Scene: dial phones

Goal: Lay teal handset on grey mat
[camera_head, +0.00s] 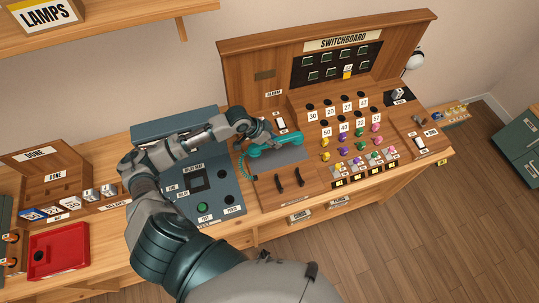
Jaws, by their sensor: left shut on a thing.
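The teal handset (283,143) is at the left part of the switchboard desk, lying across the picture over the grey mat (293,155). My left gripper (264,140) is shut on the handset near its left and middle part. The handset hides the back of the mat, and I cannot tell whether it touches the mat or is held just above it. A teal cord (241,163) hangs from the handset's left end. My right gripper is not in view.
The switchboard (340,42) rises behind, with several coloured plugs (343,152) to the right of the mat. Two black levers (289,182) stand in front of the mat. A blue-grey relay box (228,187) and red tray (62,248) are to the left.

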